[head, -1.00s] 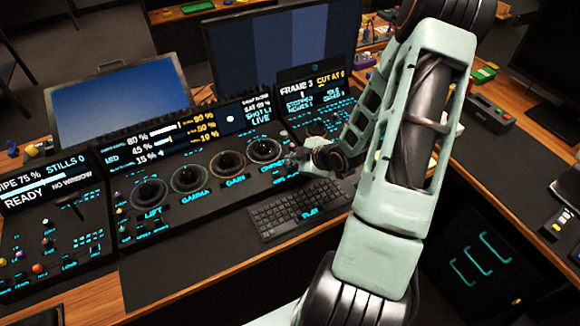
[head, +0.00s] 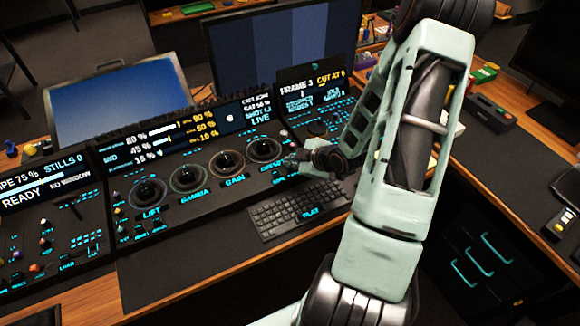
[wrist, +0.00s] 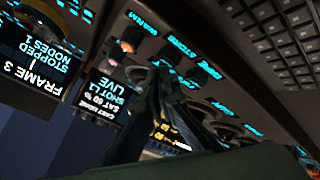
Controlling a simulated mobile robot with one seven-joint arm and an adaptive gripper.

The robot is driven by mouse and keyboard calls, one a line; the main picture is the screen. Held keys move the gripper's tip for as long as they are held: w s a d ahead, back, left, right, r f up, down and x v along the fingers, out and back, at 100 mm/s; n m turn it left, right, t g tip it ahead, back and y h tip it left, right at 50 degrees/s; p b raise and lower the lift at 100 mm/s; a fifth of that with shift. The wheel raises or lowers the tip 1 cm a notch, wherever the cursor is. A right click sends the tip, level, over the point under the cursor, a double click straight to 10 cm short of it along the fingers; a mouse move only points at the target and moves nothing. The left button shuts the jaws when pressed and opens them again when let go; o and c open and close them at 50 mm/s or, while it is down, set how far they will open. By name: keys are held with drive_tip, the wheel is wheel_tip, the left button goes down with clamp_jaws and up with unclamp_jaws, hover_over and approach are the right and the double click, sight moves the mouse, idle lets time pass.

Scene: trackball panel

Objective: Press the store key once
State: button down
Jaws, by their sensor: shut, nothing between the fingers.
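The store key shows only through its small blue label (wrist: 184,47) in the wrist view, upside down, beside another lit label. I cannot make out the key's own surface clearly. My gripper (wrist: 167,82) is shut and empty, with its fingertips just below that label in the picture; I cannot tell whether they touch the panel. In the head view my gripper (head: 292,161) is low over the panel, right of the trackballs, and the store label cannot be read there. The left display (head: 45,180) reads "STILLS 0" and "READY".
A row of trackballs, the rightmost one (head: 263,148) close to my gripper, spans the panel. A black keyboard (head: 290,212) lies in front. Status displays (head: 185,135) stand behind the trackballs. In the wrist view, an orange-lit knob (wrist: 132,36) is near the fingertips.

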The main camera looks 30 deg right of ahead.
drive_tip(key=shift+f+b, duration=0.55)
idle(0.4)
drive_tip(key=shift+r, duration=0.15)
idle(0.3)
drive_tip(key=shift+r+p, duration=0.65)
drive_tip(key=shift+r, duration=0.15)
wheel_tip(320, 180, up, 5)
drive_tip(key=p, duration=0.4)
idle(0.6)
